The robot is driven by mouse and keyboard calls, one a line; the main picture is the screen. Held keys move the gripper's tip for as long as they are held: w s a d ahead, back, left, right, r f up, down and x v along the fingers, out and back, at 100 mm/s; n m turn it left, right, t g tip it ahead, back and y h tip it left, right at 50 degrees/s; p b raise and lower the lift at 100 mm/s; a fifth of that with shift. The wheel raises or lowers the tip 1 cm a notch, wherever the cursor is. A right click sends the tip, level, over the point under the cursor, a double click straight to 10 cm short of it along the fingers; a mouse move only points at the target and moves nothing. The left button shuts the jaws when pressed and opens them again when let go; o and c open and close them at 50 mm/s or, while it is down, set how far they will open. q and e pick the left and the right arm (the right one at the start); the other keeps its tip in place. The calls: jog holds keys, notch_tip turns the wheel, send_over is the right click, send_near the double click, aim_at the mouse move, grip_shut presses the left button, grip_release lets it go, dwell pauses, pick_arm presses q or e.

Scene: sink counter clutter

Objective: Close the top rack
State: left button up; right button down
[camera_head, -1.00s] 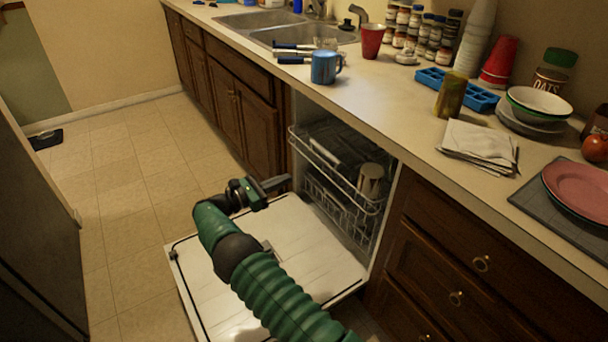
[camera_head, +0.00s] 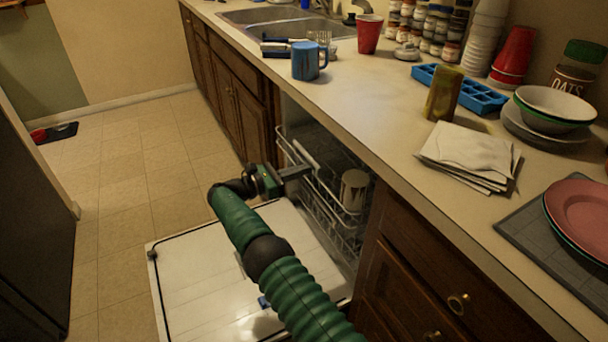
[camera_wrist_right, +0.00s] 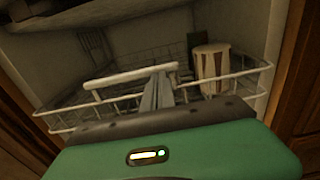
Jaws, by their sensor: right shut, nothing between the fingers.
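The top rack (camera_head: 321,198) is a white wire basket in the open dishwasher under the counter. Its front rail runs along the opening, and a pale cup (camera_head: 354,190) and other dishes are inside. My right gripper (camera_head: 297,172) is shut and empty at the rack's front rail. In the right wrist view, the shut fingers (camera_wrist_right: 157,92) reach over the rack's front wire (camera_wrist_right: 112,101), with the cup (camera_wrist_right: 211,68) to their right. I cannot tell whether they touch the rack. My left gripper is out of view.
The dishwasher door (camera_head: 200,270) lies folded down below my right arm. Wooden drawers (camera_head: 440,270) stand to the right and cabinets (camera_head: 235,105) to the left. The counter above holds a blue mug (camera_head: 306,61), napkins (camera_head: 468,155) and other clutter.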

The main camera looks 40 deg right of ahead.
jog(key=shift+a+r, duration=0.35)
jog(key=shift+a, duration=0.15)
jog(key=x, duration=0.6)
jog(key=p+x, duration=0.1)
jog(key=x, duration=0.3)
jog(key=shift+w+f, duration=0.1)
jog(key=shift+f, duration=0.2)
jog(key=shift+r, duration=0.2)
jog(key=shift+d, duration=0.1)
jog(key=shift+d, duration=0.1)
